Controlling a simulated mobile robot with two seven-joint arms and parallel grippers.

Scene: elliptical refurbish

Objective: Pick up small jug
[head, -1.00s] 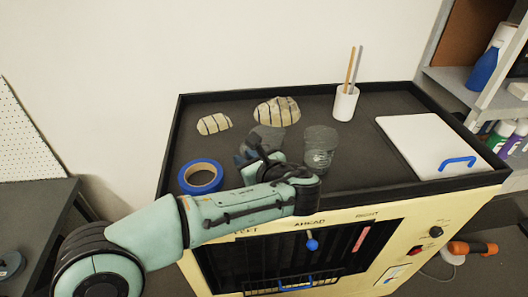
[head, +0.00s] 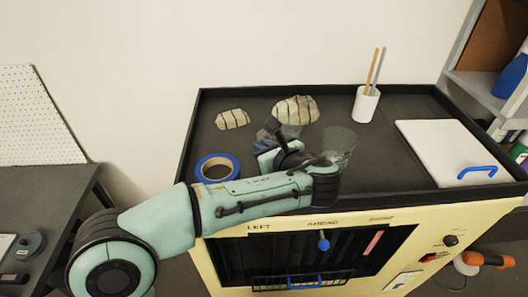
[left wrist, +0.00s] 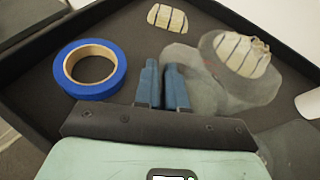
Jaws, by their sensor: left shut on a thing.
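The small jug (head: 291,131) is clear grey glass, and it stands on the dark tray top just beyond my left gripper (head: 268,139). In the left wrist view the jug (left wrist: 205,88) lies against the right side of the two blue fingers (left wrist: 163,82). The fingers are close together and shut on the jug's near edge, probably its handle, which is mostly hidden. I cannot tell whether the jug is lifted. A larger clear glass vessel (head: 339,142) stands to the right of the gripper. My right gripper is not in view.
Blue tape (head: 217,167) lies left of the gripper. Two striped stones (head: 295,109) (head: 233,119) lie behind. A white cup (head: 366,105) with sticks stands back right, and a white board (head: 440,145) with a blue handle lies right. A raised black rim (head: 193,130) surrounds the top.

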